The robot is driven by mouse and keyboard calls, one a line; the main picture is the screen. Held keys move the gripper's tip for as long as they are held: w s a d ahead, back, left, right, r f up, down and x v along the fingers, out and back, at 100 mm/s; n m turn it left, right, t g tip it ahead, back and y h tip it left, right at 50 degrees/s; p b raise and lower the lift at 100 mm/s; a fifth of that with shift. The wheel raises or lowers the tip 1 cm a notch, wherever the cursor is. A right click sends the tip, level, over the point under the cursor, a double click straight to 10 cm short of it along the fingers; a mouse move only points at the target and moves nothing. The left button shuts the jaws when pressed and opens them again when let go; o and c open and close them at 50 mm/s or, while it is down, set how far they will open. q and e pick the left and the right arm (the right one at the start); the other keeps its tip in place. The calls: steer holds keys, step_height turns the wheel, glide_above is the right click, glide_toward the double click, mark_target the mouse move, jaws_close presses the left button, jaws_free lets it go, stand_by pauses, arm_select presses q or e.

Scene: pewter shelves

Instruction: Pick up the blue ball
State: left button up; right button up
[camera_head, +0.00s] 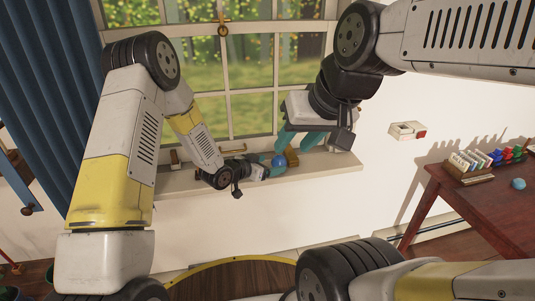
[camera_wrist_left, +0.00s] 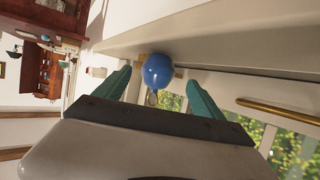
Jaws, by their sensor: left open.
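A blue ball (camera_head: 279,160) is at the windowsill in the head view, close to the fingertips of my left gripper (camera_head: 268,169). In the left wrist view the blue ball (camera_wrist_left: 157,70) appears ahead, between the spread teal fingers of my left gripper (camera_wrist_left: 158,84). The gripper is open and I see no contact with the ball. My right gripper (camera_head: 298,139) hangs above the sill, just above the ball, with its teal fingers apart and nothing visible between them. Another blue ball (camera_head: 518,184) lies on the red-brown table at the right.
The white windowsill (camera_head: 335,162) runs under the paned window. A small brown object (camera_head: 291,156) is beside the ball. A brass handle (camera_wrist_left: 265,107) is on the window frame. The red-brown table (camera_head: 490,210) holds a rack (camera_head: 467,168) and several coloured items. A blue curtain (camera_head: 40,90) hangs left.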

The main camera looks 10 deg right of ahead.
mark_target(280, 164)
arm_select(q)
steer(key=x, duration=0.6)
steer(key=shift+d+f, duration=0.15)
steer(key=shift+f, duration=0.25)
steer(key=shift+s, duration=0.1)
steer(key=shift+c, duration=0.2)
steer(key=c, duration=1.5)
